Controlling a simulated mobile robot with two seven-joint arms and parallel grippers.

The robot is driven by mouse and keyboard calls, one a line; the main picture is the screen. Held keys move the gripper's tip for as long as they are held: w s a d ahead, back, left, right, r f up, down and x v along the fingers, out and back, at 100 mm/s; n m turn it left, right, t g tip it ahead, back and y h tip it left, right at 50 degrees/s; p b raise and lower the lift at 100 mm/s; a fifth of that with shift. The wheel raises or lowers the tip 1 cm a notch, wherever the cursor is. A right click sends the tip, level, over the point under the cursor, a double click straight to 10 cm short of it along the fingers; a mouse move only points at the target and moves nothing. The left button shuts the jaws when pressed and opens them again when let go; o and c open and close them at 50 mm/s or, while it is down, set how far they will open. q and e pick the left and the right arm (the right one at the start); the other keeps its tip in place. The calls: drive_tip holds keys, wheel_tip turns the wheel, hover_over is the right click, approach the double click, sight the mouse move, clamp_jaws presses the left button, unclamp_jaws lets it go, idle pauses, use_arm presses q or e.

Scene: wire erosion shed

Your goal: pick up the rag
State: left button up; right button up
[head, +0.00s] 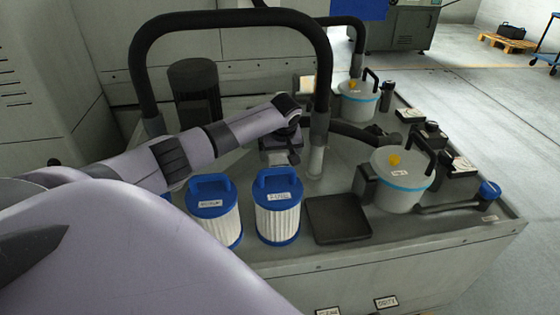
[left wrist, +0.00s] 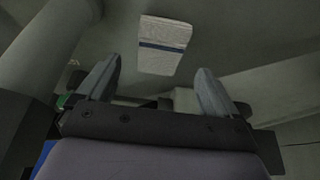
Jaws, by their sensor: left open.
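The rag (left wrist: 165,46) shows in the left wrist view as a flat, pale, roughly rectangular folded cloth with a dark blue stripe. It lies on a grey surface beyond the fingertips, near the top middle of that view. My left gripper (left wrist: 159,66) is open, with nothing between its fingers, and the rag appears apart from them. In the head view my left gripper (head: 283,158) points down over the grey bench top, behind the filters. I cannot make out the rag in the head view. My right gripper is not in view.
Two blue-capped white filters (head: 214,212) (head: 277,207) stand at the bench front, beside a black tray (head: 338,219). A black hoop rail (head: 143,80) arches around my left arm. White lidded pots (head: 398,182) (head: 357,103) stand to the right.

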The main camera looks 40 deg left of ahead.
sight(279, 162)
use_arm(q)
drive_tip(key=shift+b+x, duration=0.75)
drive_tip(key=shift+x, duration=1.6)
drive_tip(key=shift+d, duration=0.1)
drive_tip(key=c, duration=1.2)
wheel_tip(279, 162, up, 10)
drive_tip(key=shift+p, duration=1.1)
